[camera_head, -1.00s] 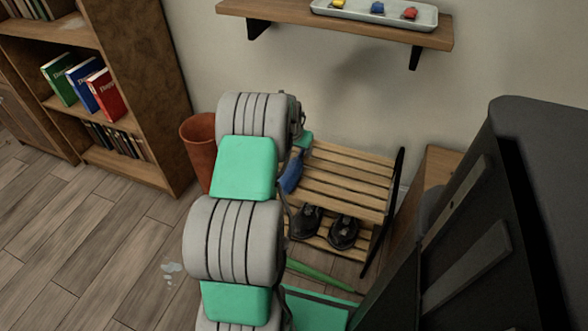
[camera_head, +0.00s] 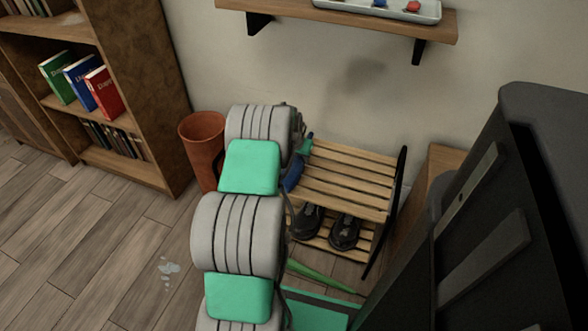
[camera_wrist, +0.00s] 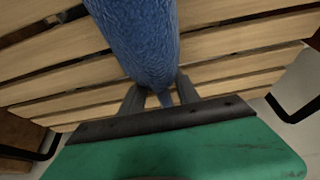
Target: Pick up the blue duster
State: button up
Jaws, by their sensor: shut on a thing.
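The blue duster (camera_wrist: 140,40) fills the top middle of the wrist view, fuzzy and long, above the slats. Its narrow end reaches between the two fingers of my gripper (camera_wrist: 160,97), which is shut on it. In the head view a small part of the duster (camera_head: 293,174) shows at the left end of the slatted wooden rack (camera_head: 345,180). My arm hides the rest of it and most of my gripper there. I cannot tell whether the duster touches the rack.
Dark shoes (camera_head: 345,231) stand on the rack's lower shelf. A terracotta bin (camera_head: 203,135) is left of my arm, near the bookcase (camera_head: 150,95). A wall shelf (camera_head: 340,22) holds a tray (camera_head: 425,12). A large dark object (camera_head: 550,150) is at right. The left floor is mostly clear.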

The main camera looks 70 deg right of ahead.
aim_at(298, 160)
grip_shut()
jog(key=shift+r+p, duration=0.3)
jog(key=shift+r, duration=0.25)
notch_tip(298, 160, up, 3)
jog(key=shift+p, duration=0.75)
jog(key=a+r, duration=0.1)
jog(key=a+r+p, duration=0.1)
jog(key=r, duration=0.1)
jog(key=a+r, duration=0.1)
jog(key=shift+s+a+r+p, duration=0.2)
jog(key=shift+s+a+p, duration=0.1)
jog(key=shift+p, duration=0.1)
jog(key=s+a+r+p, duration=0.1)
jog(key=a+r, duration=0.3)
jog(key=a, duration=0.6)
jog(key=shift+s+a+r+p, duration=0.15)
jog(key=shift+s+r+p, duration=0.15)
jog(key=shift+p, duration=0.45)
